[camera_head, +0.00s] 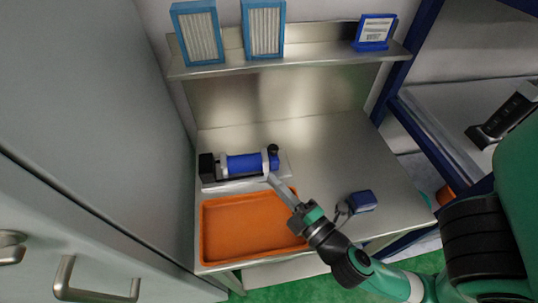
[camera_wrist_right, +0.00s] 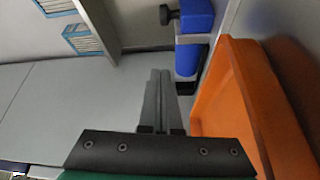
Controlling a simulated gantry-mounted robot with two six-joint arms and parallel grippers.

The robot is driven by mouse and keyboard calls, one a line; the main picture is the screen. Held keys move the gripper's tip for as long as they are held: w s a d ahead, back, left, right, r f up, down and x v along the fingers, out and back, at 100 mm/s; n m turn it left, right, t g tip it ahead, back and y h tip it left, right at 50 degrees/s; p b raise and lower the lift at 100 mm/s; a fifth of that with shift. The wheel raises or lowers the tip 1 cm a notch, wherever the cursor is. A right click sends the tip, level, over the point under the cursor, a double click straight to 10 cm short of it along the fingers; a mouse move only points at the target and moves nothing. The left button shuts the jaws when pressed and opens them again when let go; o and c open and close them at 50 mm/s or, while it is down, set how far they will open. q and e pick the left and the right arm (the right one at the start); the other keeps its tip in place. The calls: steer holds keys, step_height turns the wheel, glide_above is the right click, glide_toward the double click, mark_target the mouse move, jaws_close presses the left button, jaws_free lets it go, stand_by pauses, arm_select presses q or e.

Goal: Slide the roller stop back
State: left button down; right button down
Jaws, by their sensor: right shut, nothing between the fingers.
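The sleeve applicator holds a blue roller (camera_head: 246,164) on a pale base, with a black block (camera_head: 208,168) at its left end. At its right end is a blue stop with a black knob (camera_head: 273,149); the knob also shows in the right wrist view (camera_wrist_right: 167,15). The blue stop (camera_wrist_right: 196,16) and part of the roller (camera_wrist_right: 187,60) show at the top of that view. My right gripper (camera_head: 271,179) is shut and empty, its tips just in front of the applicator's right end. Whether they touch it I cannot tell. My left gripper is not in view.
An orange tray (camera_head: 204,235) lies in front of the applicator, partly under my right arm. A small dark blue device (camera_head: 362,201) sits to the right on the metal bench. A shelf (camera_head: 290,62) with blue-framed boxes is above.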

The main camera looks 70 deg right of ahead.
mark_target(269, 161)
steer(key=p+x, duration=0.1)
steer(key=x, duration=0.3)
steer(key=p+x, duration=0.1)
steer(key=x, duration=0.4)
steer(key=shift+r, duration=0.2)
steer(key=s+d+p, duration=0.2)
steer(key=shift+s+f, duration=0.3)
steer(key=shift+f, duration=0.05)
steer(key=shift+s+d+f, duration=0.15)
steer(key=shift+d, duration=0.05)
